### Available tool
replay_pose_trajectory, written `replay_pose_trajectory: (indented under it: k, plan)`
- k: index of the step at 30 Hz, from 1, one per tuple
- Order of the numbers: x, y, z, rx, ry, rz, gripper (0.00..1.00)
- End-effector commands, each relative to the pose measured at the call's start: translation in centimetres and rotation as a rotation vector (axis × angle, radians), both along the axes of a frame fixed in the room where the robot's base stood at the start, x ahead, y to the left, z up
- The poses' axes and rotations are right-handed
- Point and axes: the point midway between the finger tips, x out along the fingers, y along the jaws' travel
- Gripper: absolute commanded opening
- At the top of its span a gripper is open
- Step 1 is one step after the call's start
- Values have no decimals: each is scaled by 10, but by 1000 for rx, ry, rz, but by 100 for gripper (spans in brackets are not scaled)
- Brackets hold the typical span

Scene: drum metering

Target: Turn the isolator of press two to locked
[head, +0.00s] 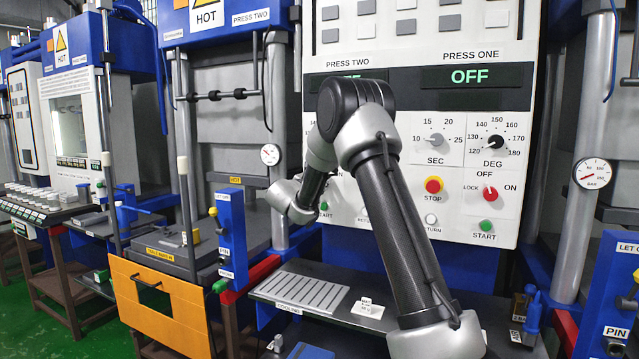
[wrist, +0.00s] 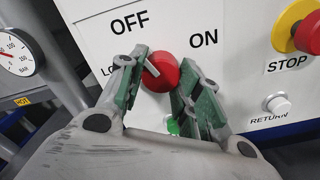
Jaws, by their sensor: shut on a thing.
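The red isolator knob (wrist: 163,76) of press two shows in the wrist view, on a white panel between the labels OFF, ON and a partly hidden LOCK. Its pale pointer bar slants to the upper left, roughly between OFF and LOCK. My gripper (wrist: 165,68) has its green-padded fingers on either side of the knob, shut on it. In the head view my arm hides this knob and my fingers.
A yellow and red STOP button (wrist: 299,27) and a RETURN button (wrist: 279,103) sit right of the knob. A green button (wrist: 173,126) lies just below it. Press one's isolator (head: 489,195) is farther right. A gauge (head: 270,154) is left of the panel.

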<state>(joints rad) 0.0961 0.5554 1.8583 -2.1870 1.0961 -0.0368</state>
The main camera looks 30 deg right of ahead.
Motion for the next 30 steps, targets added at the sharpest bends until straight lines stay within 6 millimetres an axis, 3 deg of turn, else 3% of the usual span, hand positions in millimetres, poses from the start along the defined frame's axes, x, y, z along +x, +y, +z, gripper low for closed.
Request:
replay_pose_trajectory:
  k: [30]
  plan:
    - [-2,-1,-3,-530,686,3,10]
